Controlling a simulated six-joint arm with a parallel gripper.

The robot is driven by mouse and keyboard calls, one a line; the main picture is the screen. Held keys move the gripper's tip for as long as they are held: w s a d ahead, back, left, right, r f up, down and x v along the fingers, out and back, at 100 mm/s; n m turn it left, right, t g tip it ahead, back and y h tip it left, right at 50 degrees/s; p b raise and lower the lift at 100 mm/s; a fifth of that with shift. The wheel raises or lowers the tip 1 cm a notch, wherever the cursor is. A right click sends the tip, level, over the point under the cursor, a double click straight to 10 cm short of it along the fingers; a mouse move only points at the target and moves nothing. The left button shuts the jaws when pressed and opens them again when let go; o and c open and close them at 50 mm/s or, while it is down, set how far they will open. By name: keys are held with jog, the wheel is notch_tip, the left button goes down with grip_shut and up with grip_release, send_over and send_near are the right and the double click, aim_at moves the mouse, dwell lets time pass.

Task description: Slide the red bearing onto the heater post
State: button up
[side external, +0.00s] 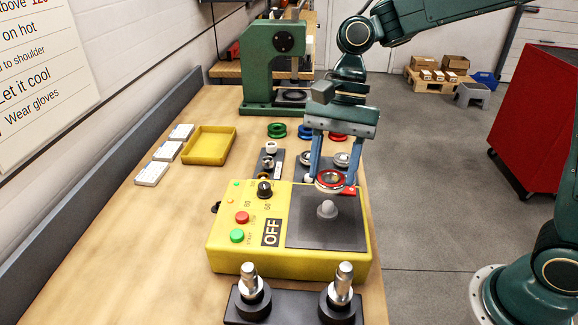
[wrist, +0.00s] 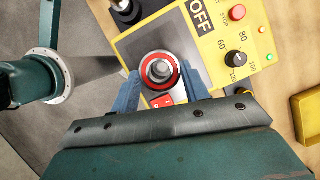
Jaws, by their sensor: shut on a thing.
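The red bearing (side external: 330,189) is a ring with a red outer rim and a metal inner part. My gripper (side external: 333,181) is shut on it, with a blue finger on either side. In the side view the bearing is held roughly level just above the heater post (side external: 326,209), a short grey stub with a rounded top. In the wrist view the post (wrist: 160,69) shows through the hole of the bearing (wrist: 177,77), near its middle. The post stands on the dark plate (side external: 305,235) of the yellow heater (side external: 233,261), whose label reads OFF.
Two metal shafts on a black base (side external: 298,306) stand in front of the heater. Blue, green and red rings (side external: 304,132) lie behind it, near several small parts on dark plates. A green press (side external: 262,70) stands farther back. A yellow tray (side external: 208,146) is left.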

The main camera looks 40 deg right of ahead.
jog(key=shift+f, duration=2.95)
jog(key=o, duration=1.1)
jog(key=shift+d+r, duration=0.1)
jog(key=shift+v, duration=6.75)
jog(key=shift+r, duration=0.1)
